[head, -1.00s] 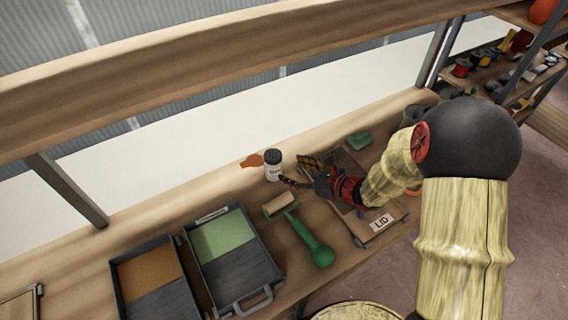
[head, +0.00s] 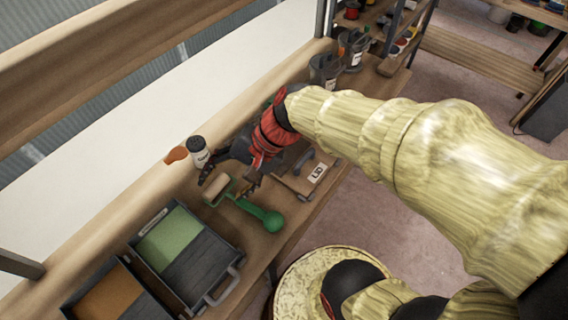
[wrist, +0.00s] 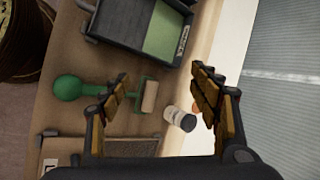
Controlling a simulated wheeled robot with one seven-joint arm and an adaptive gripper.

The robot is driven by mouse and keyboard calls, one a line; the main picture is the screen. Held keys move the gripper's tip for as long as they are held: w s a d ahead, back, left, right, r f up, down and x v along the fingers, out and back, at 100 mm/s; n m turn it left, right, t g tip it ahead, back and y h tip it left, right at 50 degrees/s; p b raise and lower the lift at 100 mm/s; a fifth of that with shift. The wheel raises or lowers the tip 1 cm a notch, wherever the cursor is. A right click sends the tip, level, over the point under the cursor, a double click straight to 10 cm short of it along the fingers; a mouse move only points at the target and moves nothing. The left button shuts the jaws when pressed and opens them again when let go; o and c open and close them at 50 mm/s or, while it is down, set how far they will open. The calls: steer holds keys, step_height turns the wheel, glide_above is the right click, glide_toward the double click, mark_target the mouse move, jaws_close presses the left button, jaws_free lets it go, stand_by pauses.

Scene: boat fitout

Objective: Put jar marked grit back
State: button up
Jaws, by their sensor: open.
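A white jar (head: 199,152) with a black lid and dark lettering, too small to read surely, stands upright on the wooden bench near its back edge. In the wrist view the jar (wrist: 178,117) shows between the fingers, nearer the right-hand one and beyond the fingertips. My gripper (head: 228,178) is open and empty, just right of the jar in the head view; it also shows in the wrist view (wrist: 162,88) with its fingers wide apart. I cannot tell whether a finger touches the jar.
A green-handled roller (head: 262,214) lies in front of the jar. An orange-brown flat piece (head: 176,155) lies left of it. A tray with a green pad (head: 215,262) and an orange one stand at the left. A box labelled LID (head: 316,172) sits right of my gripper. Dark containers (head: 324,68) stand farther back.

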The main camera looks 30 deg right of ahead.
steer(key=s+d+r+n+t+h, duration=0.1)
steer(key=s+d+r+n+h, duration=0.2)
steer(key=d, duration=0.3)
steer(key=s+d+r+n+t+h, duration=0.1)
steer(key=s+d+r+n+h, duration=0.2)
steer(key=s+d+r+n, duration=0.1)
steer(key=shift+d+n+t+h, duration=0.4)
steer(key=shift+d+n, duration=0.2)
steer(key=shift+d, duration=0.25)
steer(key=shift+c, duration=0.3)
